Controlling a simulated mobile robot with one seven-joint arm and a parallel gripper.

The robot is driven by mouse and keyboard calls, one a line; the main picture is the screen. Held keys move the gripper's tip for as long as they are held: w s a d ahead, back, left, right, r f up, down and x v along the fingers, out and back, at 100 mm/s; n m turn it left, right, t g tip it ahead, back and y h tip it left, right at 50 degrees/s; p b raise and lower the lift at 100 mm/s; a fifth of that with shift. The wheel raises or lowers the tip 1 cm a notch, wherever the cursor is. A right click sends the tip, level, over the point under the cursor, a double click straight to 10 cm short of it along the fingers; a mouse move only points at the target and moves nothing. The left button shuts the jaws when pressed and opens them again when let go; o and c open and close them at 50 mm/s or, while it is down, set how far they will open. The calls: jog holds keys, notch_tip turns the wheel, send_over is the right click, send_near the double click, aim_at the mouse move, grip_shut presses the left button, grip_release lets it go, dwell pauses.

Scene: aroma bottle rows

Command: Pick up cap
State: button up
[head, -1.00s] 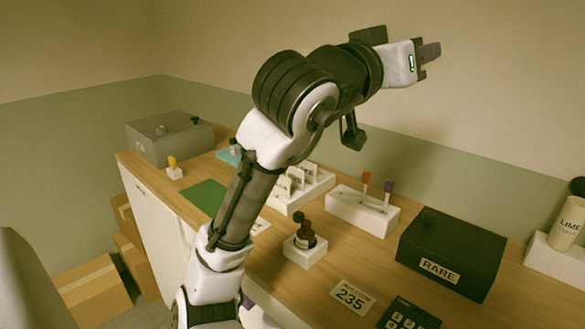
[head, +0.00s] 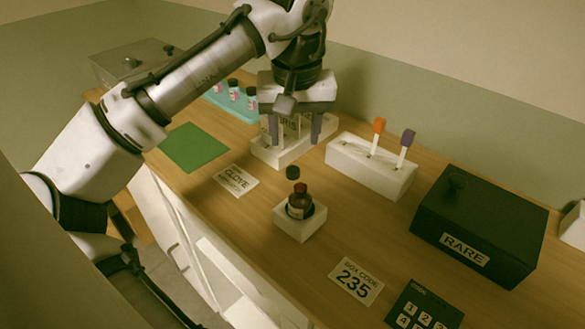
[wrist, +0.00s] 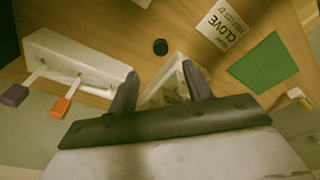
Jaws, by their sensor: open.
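A small dark round cap (head: 292,172) shows just beyond a brown bottle (head: 300,202) that stands in a white holder (head: 300,226). In the wrist view the cap (wrist: 160,46) lies on the wooden table, apart from other things. My gripper (head: 294,132) points down over the white card rack behind the cap, open and empty. In the wrist view the gripper's two fingers (wrist: 160,72) are spread, and the cap lies a little beyond their tips, roughly centred between them.
The card rack (head: 277,157) is close under my fingers. A white block (head: 372,172) with orange and purple sticks and a black RARE box (head: 478,228) stand to the right. A CLOVE card (head: 236,182) and green mat (head: 195,147) lie to the left.

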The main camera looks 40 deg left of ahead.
aim_at(293, 169)
jog(key=f, duration=0.3)
jog(key=shift+w+a, duration=0.15)
jog(key=shift+w, duration=0.05)
jog(key=shift+w+a+f+p, duration=0.15)
jog(key=shift+f+p, duration=0.1)
jog(key=shift+f, duration=1.1)
jog(key=shift+a+f+p, duration=0.15)
jog(key=shift+f+p, duration=0.1)
jog(key=shift+f, duration=1.05)
jog(key=c, duration=1)
jog(key=shift+c, duration=0.2)
jog(key=shift+r, duration=0.1)
